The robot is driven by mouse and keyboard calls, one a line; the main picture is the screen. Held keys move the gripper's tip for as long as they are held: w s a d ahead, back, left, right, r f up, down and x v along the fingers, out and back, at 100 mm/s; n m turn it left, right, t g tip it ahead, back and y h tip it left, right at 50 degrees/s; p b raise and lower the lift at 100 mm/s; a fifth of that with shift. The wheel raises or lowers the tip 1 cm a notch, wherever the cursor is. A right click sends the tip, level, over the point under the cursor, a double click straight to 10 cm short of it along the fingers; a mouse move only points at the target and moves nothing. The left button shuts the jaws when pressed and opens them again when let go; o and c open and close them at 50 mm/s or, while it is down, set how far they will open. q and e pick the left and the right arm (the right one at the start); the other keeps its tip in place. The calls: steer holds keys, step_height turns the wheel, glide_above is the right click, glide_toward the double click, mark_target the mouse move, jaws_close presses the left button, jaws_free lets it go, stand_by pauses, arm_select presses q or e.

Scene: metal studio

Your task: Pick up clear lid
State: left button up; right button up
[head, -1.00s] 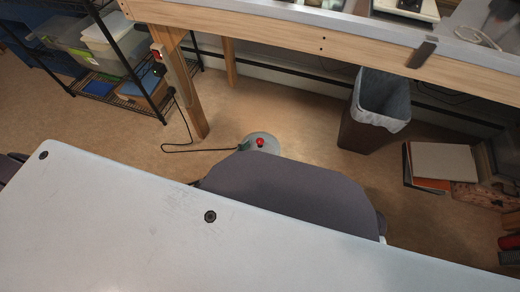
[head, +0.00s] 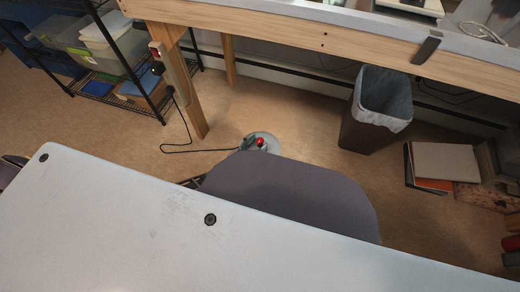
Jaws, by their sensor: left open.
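A round, pale, see-through-looking disc with a red knob (head: 261,143) lies on the floor beyond the white table (head: 120,225). It looks like a clear lid, but a black cord runs up to it and I cannot tell for certain. My left gripper (head: 13,161) seems to be the small dark shape at the left edge, partly hidden by the table's corner. It is open, holds nothing that I can see, and is far to the left of the disc. My right gripper is not in view.
A grey chair back (head: 290,195) stands against the table's far edge, just in front of the disc. A bin (head: 378,110), books (head: 442,163) and a wire shelf (head: 120,85) stand around the floor. A wooden bench (head: 290,35) spans the back. The visible tabletop is bare.

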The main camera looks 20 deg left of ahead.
arm_select(q)
steer(key=shift+b+x, duration=0.3)
steer(key=shift+x, duration=0.8)
jaws_close()
